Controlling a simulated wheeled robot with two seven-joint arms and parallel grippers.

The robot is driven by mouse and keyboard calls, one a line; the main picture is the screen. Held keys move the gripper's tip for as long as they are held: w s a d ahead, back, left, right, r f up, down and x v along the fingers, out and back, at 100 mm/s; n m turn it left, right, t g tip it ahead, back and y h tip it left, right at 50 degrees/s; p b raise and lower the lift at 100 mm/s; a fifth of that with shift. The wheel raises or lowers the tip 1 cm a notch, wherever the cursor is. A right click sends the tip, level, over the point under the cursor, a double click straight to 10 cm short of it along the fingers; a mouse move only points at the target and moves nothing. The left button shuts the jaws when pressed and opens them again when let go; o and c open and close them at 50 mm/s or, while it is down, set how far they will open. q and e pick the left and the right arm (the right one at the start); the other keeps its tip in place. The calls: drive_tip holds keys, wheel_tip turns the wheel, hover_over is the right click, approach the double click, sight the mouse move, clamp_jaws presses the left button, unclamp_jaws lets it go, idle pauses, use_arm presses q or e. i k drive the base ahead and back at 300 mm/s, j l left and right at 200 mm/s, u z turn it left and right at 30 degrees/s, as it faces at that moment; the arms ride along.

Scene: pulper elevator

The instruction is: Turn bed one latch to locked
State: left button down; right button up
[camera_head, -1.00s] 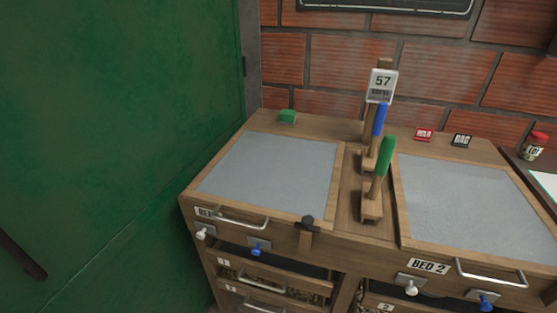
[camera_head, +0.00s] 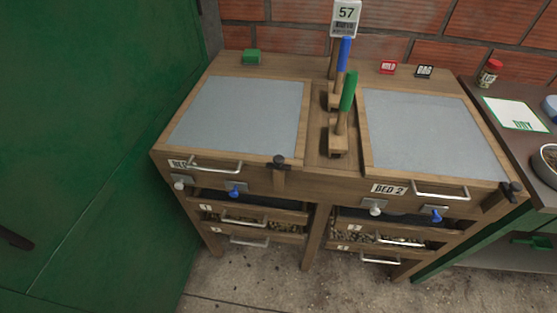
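Bed one (camera_head: 240,115) is the left wooden bed with a grey top panel and a partly hidden "BED" label (camera_head: 180,163) at its front left. A dark knob on a wooden bar (camera_head: 278,162) stands at its front right corner and looks like its latch. The bar hangs down over the front edge; I cannot tell whether that is locked. A white knob (camera_head: 180,185) and a blue knob (camera_head: 234,193) sit below the metal handle (camera_head: 216,167). Neither of my grippers is in view.
Bed 2 (camera_head: 435,135) stands to the right, with a similar dark knob (camera_head: 511,190). Blue (camera_head: 344,54) and green (camera_head: 348,91) levers rise between the beds. A green door or wall (camera_head: 90,130) is close on the left. Bare floor (camera_head: 270,282) shows in front.

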sight(278, 159)
drive_tip(key=k+j+z, duration=0.1)
drive_tip(key=j+z, duration=0.2)
drive_tip(key=z, duration=0.15)
drive_tip(key=k+j+z, duration=0.2)
drive_tip(key=z, duration=0.3)
drive_tip(key=k+j+z, duration=0.15)
drive_tip(key=z, duration=0.3)
